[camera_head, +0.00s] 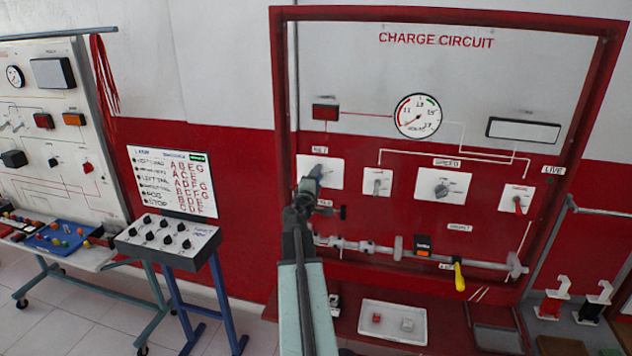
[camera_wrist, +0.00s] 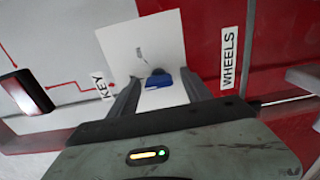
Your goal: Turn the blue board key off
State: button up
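The blue key (camera_wrist: 158,79) is a small blue knob on a square white plate (camera_wrist: 112,42), next to a label reading KEY. My gripper (camera_wrist: 160,84) is open in the wrist view, with one finger on each side of the key and visible gaps to it. In the head view my gripper (camera_head: 313,178) is in front of the white key plate (camera_head: 333,169) at the left of the CHARGE CIRCUIT board (camera_head: 470,75). There it hides most of the key. The key's exact angle is hard to read.
Right of the key are a small switch (camera_head: 376,183), a grey rotary knob (camera_head: 441,188) and a red switch (camera_head: 517,203). A horizontal shaft (camera_head: 370,247) with a yellow handle (camera_head: 459,276) runs below.

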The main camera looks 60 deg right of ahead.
jog(key=v, duration=0.7)
jog(key=shift+s+a, duration=0.2)
jog(key=shift+a, duration=0.15)
